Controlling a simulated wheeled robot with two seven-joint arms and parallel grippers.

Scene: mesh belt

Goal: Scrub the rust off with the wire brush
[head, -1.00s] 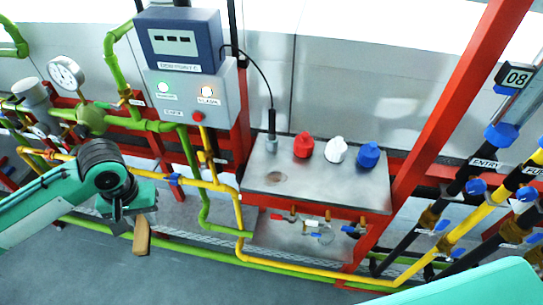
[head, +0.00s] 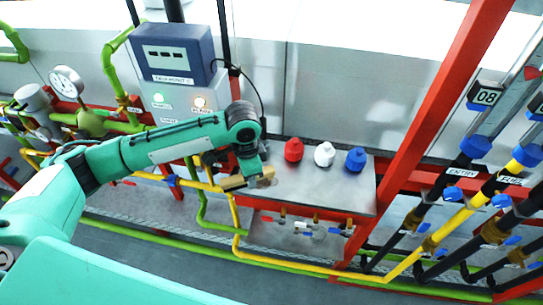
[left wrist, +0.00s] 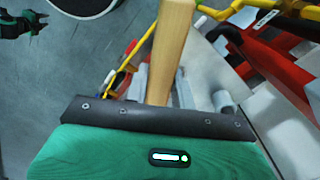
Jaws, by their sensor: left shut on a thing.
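My left gripper (head: 247,172) is shut on the wire brush (head: 232,184), whose pale wooden part shows below the fingers in the head view. In the left wrist view the wooden handle (left wrist: 171,45) stands out between the fingers. The brush is over the left part of the steel bench top (head: 335,193). The brown rust patch (head: 268,183) shows just right of the brush and is partly hidden. I cannot tell whether the bristles touch it. A dark gripper, seemingly my right one (left wrist: 30,20), shows small at the top left of the left wrist view; its jaws are unclear.
Red (head: 293,150), white (head: 324,154) and blue (head: 355,160) caps stand along the back of the bench. A grey control box (head: 165,95) stands behind my left arm. Yellow and green pipes run below and left. A red post (head: 440,90) rises at the right.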

